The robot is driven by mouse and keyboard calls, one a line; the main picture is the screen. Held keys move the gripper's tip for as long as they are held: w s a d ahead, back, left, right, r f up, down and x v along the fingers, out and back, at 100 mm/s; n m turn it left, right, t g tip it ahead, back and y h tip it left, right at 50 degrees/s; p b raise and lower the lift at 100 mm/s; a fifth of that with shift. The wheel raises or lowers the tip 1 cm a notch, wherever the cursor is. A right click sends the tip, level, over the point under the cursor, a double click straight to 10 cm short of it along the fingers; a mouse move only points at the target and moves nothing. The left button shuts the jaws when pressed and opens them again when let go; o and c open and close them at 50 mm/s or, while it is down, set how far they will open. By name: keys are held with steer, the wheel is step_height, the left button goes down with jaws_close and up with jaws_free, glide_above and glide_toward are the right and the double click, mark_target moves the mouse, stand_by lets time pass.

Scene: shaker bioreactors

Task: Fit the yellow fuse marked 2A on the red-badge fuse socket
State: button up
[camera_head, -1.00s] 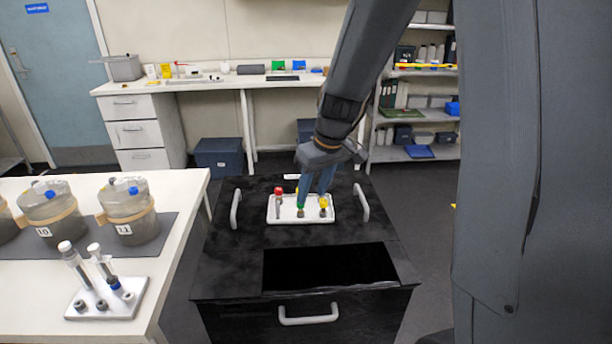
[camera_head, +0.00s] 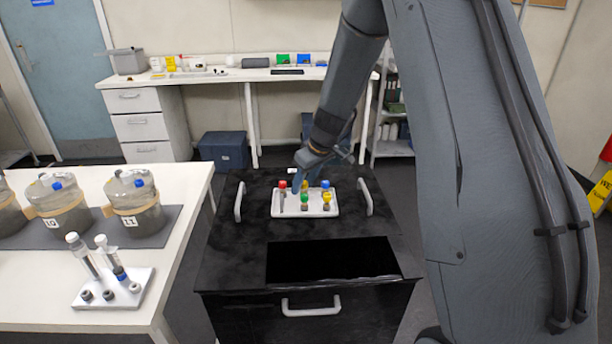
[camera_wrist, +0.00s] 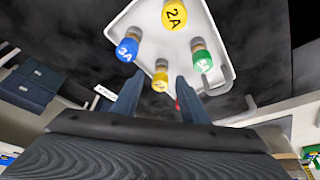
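A yellow fuse marked 2A (camera_wrist: 174,14) stands in the white tray on the black cabinet, at the tray's front right in the head view (camera_head: 327,197). A second yellow fuse (camera_wrist: 160,82) stands at the back middle of the tray; its mark is too small to read. My gripper (camera_wrist: 160,76) is open and empty over the tray's back side. Its fingers point towards this second yellow fuse, which shows between them in the wrist view; I cannot tell if they reach around it. I cannot make out a red-badge socket.
The tray (camera_head: 277,213) also holds a red fuse (camera_head: 282,185), a blue fuse (camera_head: 325,184) and a green fuse (camera_head: 304,197). Handles flank it on the cabinet (camera_head: 235,255). The left table carries bioreactor jars (camera_head: 138,215) and a white tube stand (camera_head: 130,298).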

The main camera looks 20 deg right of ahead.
steer(key=shift+f, duration=0.2)
steer(key=shift+c, duration=0.2)
jaws_close()
steer(key=shift+r+p, duration=0.5)
steer(key=shift+r, duration=0.95)
steer(key=shift+r+p, duration=0.6)
steer(key=shift+r, duration=0.8)
